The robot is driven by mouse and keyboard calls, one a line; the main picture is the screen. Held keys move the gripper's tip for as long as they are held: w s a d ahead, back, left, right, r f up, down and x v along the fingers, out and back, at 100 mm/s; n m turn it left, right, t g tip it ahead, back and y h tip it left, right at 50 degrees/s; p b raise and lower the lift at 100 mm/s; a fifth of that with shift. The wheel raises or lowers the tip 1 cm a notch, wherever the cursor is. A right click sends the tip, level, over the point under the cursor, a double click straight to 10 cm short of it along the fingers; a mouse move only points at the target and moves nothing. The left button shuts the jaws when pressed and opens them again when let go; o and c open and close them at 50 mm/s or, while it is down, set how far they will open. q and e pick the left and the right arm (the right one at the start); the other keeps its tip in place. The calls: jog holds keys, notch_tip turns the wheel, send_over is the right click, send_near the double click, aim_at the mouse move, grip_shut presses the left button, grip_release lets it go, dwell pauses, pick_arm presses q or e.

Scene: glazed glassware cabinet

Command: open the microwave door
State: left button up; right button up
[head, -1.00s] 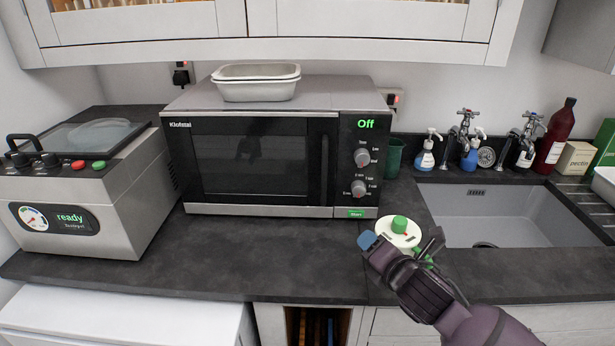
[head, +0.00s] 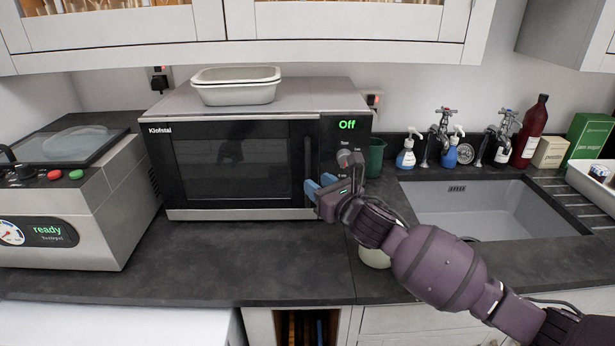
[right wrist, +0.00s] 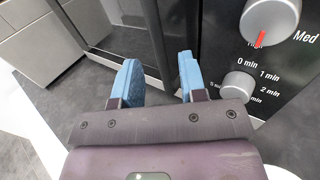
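The microwave (head: 240,165) stands on the dark counter with its door (head: 232,160) shut and its display reading "Off". Its dark vertical handle (head: 309,155) is at the right edge of the door, left of the knobs. My right gripper (head: 320,185) is at the lower part of the handle, in front of the door. In the right wrist view its blue fingers (right wrist: 158,65) are apart, and the handle (right wrist: 156,35) runs down into the space between them. I cannot tell whether they touch it. My left gripper is not in view.
White dishes (head: 237,88) sit stacked on the microwave. A grey appliance (head: 75,210) reading "ready" stands to the left. A sink (head: 480,210) with taps and bottles is to the right. The counter (head: 220,260) before the microwave is clear.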

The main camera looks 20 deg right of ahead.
aim_at(308, 202)
jog(key=shift+x, duration=2.4)
jog(key=shift+c, duration=0.2)
grip_shut()
